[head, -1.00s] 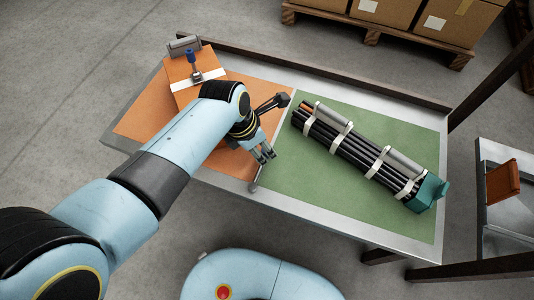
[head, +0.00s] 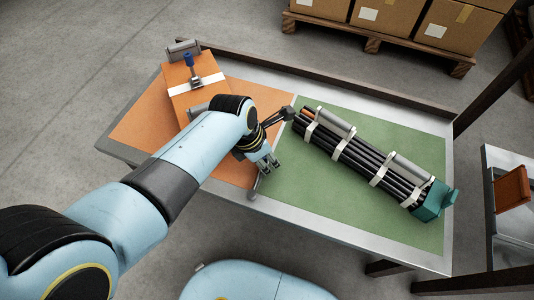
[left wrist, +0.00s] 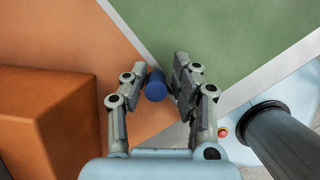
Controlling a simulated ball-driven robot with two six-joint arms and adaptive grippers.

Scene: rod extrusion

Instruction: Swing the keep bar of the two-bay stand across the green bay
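The stand's green bay (head: 340,215) and orange bay (head: 140,130) lie side by side. A bundle of black rods (head: 350,154) with white bands and a teal end piece (head: 434,203) lies in the green bay. My left gripper (head: 270,164) is over the dividing line. In the left wrist view its fingers are apart on either side of a blue knob (left wrist: 155,87), without a clear grip. My right gripper is out of view.
A dark rail (head: 330,80) edges the back. A side table (head: 510,220) stands at right. The front of the green bay is clear.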

